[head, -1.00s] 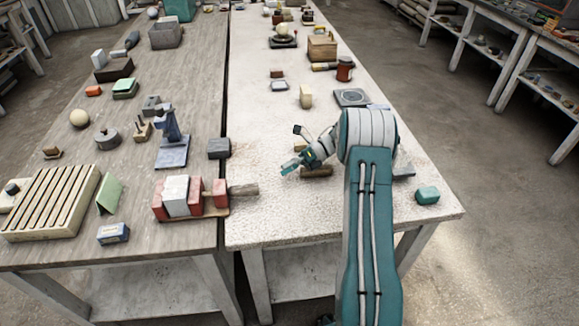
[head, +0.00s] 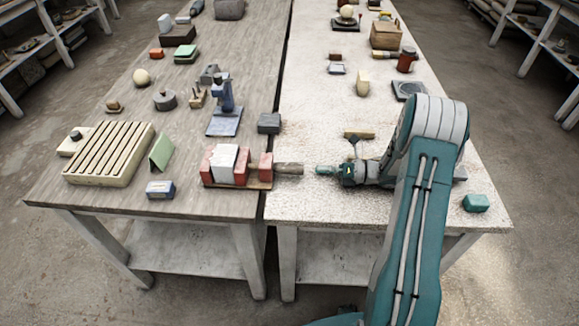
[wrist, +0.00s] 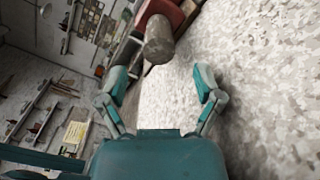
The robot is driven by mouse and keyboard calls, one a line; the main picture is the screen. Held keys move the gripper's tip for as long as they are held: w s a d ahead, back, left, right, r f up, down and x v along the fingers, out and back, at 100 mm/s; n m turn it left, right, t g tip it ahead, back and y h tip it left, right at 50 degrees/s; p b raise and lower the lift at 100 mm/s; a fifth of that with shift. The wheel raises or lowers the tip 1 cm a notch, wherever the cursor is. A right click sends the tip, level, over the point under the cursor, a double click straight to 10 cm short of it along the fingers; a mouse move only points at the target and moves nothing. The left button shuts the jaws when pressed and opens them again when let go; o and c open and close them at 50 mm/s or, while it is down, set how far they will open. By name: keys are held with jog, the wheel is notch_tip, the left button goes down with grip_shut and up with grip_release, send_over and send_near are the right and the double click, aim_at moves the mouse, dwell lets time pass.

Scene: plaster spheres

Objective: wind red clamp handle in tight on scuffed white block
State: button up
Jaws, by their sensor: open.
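A red clamp (head: 265,166) lies on a wooden base at the right edge of the left table. A scuffed white block (head: 223,163) stands between its red jaws. The clamp's handle (head: 289,169) is a grey-brown cylinder pointing right across the gap between tables. My gripper (head: 325,170) is level with it, a short way to its right, and points left at its end. In the wrist view, the handle (wrist: 159,42) is ahead of my open, empty fingers (wrist: 161,85), with the clamp's red end behind it. The white block cannot be made out there.
A dark grey block (head: 269,123) stands behind the clamp, and a blue stand (head: 224,122) is further left. A blue-white box (head: 160,190) lies front left. A wooden piece (head: 359,135) lies behind my gripper. The white table's front left is clear.

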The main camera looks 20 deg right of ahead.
aim_at(290, 167)
jog(key=x, duration=0.8)
jog(key=shift+w+a, duration=0.1)
jog(key=shift+a, duration=0.25)
jog(key=shift+d, duration=0.1)
jog(key=c, duration=1.2)
